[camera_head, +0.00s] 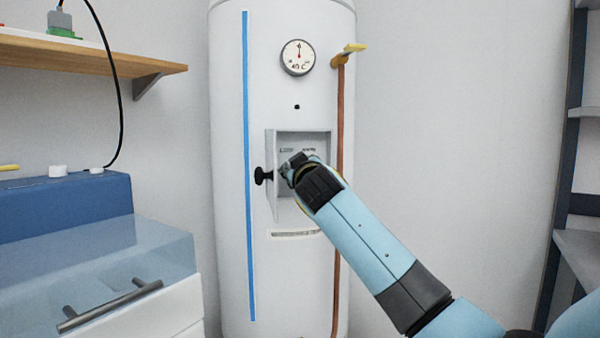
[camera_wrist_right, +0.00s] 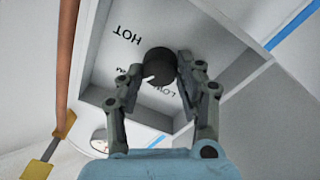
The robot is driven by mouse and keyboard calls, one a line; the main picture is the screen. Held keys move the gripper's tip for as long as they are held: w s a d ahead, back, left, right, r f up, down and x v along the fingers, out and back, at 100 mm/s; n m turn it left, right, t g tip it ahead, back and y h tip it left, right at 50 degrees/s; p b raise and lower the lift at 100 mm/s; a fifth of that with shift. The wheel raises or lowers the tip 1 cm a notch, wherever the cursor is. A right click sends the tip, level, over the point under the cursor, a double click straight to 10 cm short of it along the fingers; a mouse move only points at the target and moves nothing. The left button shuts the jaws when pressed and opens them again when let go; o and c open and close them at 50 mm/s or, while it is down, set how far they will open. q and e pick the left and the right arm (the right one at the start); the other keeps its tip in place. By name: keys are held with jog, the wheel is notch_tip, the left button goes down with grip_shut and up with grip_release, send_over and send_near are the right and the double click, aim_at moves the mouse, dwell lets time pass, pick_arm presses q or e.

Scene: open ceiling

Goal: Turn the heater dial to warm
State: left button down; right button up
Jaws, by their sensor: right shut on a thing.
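The heater is a tall white cylinder (camera_head: 228,200) with a recessed control box (camera_head: 300,140) whose door (camera_head: 272,160) stands open to the left. In the right wrist view, the black round dial (camera_wrist_right: 158,62) sits in the recess with a white pointer mark. The mark lies between a partly hidden label at the left and "LOW"; "HOT" shows above. My right gripper (camera_wrist_right: 160,66) has its fingers on both sides of the dial and is shut on it. In the head view my right gripper (camera_head: 300,165) reaches into the box and hides the dial. My left gripper is out of view.
A copper pipe (camera_head: 340,120) with a yellow valve lever (camera_head: 352,48) runs down right of the box. A round gauge (camera_head: 298,57) is above. A black door knob (camera_head: 263,176) sticks out at the left. A blue-topped cabinet (camera_head: 90,270) and shelf (camera_head: 80,50) stand left.

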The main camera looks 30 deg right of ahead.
jog(key=shift+f, duration=0.25)
dwell(0.3)
jog(key=o, duration=1.1)
jog(key=shift+r, duration=0.15)
jog(key=shift+o, duration=0.2)
jog(key=v, duration=1.2)
jog(key=shift+a, duration=0.1)
